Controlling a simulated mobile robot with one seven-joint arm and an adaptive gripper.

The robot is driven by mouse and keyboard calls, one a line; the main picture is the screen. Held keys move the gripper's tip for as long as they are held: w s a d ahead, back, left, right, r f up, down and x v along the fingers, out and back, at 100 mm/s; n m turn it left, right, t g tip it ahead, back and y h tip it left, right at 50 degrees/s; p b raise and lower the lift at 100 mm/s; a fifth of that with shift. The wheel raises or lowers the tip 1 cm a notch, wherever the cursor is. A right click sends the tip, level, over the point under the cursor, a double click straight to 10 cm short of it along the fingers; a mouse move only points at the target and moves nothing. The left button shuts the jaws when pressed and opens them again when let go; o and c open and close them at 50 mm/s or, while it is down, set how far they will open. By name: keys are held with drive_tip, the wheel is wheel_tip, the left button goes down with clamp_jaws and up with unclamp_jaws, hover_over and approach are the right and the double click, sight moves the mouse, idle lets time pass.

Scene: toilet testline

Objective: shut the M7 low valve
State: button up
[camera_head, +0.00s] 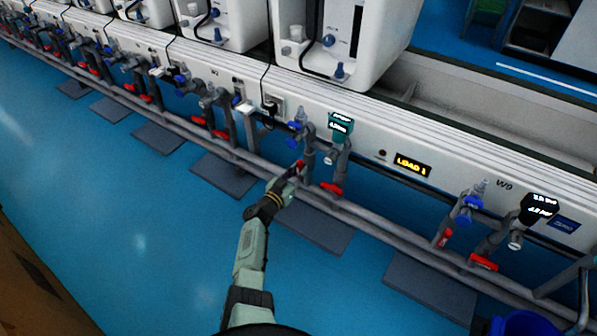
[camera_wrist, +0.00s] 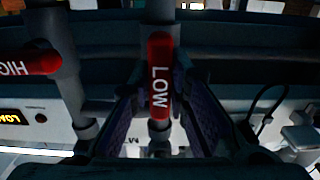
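The low valve's red handle, marked LOW (camera_wrist: 160,78), is in the middle of the wrist view and lies lengthwise along its grey pipe. My gripper (camera_wrist: 157,100) is open, with one finger on each side of the handle and a dark gap showing on the left. Whether the right finger touches it I cannot tell. In the head view my gripper (camera_head: 291,178) reaches the pipe at the low handle (camera_head: 299,165), which it partly hides. A label beginning with M shows upside down behind the fingers, partly covered.
A red handle marked HIGH (camera_wrist: 30,64) lies crosswise to its pipe close by on the left in the wrist view; it also shows in the head view (camera_head: 332,188). A teal gauge (camera_head: 341,124) stands above. Long grey pipes (camera_head: 385,228) run along the bench front. Blue floor is free at left.

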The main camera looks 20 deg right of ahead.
clamp_jaws()
drive_tip(key=m+b, duration=0.1)
drive_tip(key=m, duration=0.3)
drive_tip(key=shift+w+a, duration=0.1)
drive_tip(key=m+b, duration=0.1)
drive_tip(key=m, duration=0.3)
drive_tip(key=shift+m, duration=0.3)
drive_tip(key=m+b, duration=0.1)
drive_tip(key=m, duration=0.3)
drive_tip(key=shift+r+m+b, duration=0.15)
drive_tip(key=shift+m+b, duration=0.9)
drive_tip(key=shift+m, duration=1.65)
drive_tip(key=o, duration=0.6)
unclamp_jaws()
